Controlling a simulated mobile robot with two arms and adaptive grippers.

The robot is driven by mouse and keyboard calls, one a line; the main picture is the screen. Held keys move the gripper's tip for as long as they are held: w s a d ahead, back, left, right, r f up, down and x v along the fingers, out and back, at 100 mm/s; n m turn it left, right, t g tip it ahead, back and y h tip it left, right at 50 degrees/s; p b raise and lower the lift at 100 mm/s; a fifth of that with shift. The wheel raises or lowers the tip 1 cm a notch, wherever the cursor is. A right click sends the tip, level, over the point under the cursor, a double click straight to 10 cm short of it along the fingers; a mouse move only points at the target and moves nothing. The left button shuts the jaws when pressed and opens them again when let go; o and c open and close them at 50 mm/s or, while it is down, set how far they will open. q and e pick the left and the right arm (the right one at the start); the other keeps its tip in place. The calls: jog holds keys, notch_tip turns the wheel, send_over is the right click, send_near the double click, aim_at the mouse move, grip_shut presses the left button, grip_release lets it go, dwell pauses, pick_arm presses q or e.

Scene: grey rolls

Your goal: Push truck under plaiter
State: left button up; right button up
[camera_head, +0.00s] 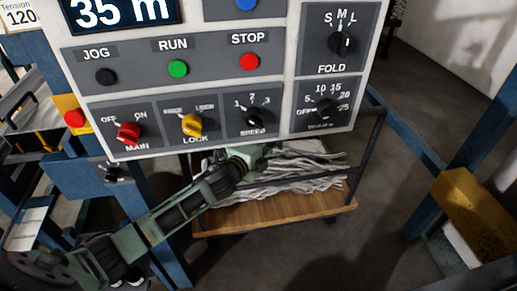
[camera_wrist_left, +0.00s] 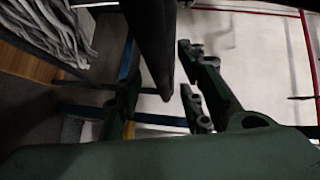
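The truck is a low cart with a wooden deck (camera_head: 290,211) and a dark metal frame, standing below and behind the control panel. Pale grey plaited fabric (camera_head: 305,170) is heaped on it; fabric also shows at the upper left of the left wrist view (camera_wrist_left: 48,25). My left arm reaches in from the lower left, and its hand is at the truck's near left, partly hidden by the panel. In the left wrist view my left gripper (camera_wrist_left: 163,85) has its fingers apart, with a dark bar between them; contact is unclear. My right gripper is not in view.
The control panel (camera_head: 215,88), with buttons, knobs and a "35 m" display, fills the upper middle. Blue machine frame legs (camera_head: 165,235) stand left, and another blue post (camera_head: 455,160) stands right beside a yellow block (camera_head: 475,205). Grey floor (camera_head: 385,215) is open right of the truck.

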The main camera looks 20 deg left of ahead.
pick_arm(q)
jog(key=v, duration=0.7)
jog(key=shift+s, duration=0.4)
jog(key=s+d+f+n+g+y, duration=0.1)
jog(key=s+f+n+g, duration=0.4)
jog(key=s, duration=0.6)
jog(key=s+d+f+n+g+y, duration=0.15)
jog(key=s+f+n+g, duration=0.35)
jog(key=s, duration=0.6)
jog(key=s+d+f+n+g+y, duration=0.1)
jog(key=s+d+f+n+g, duration=0.15)
jog(key=s+n, duration=0.65)
jog(key=s+f+m+g, duration=0.1)
jog(key=s+f, duration=0.1)
jog(key=f, duration=1.1)
jog(key=s+f+m, duration=0.1)
jog(key=s+f, duration=0.1)
jog(key=f, duration=1.2)
jog(key=s+a+f, duration=0.2)
jog(key=s+f, duration=0.6)
jog(key=s+a+f+g, duration=0.1)
jog(key=s+f, duration=0.7)
jog(key=s, duration=0.1)
jog(key=shift+s+a+m, duration=0.2)
jog(key=shift+a+m, duration=0.1)
jog(key=shift+a, duration=0.1)
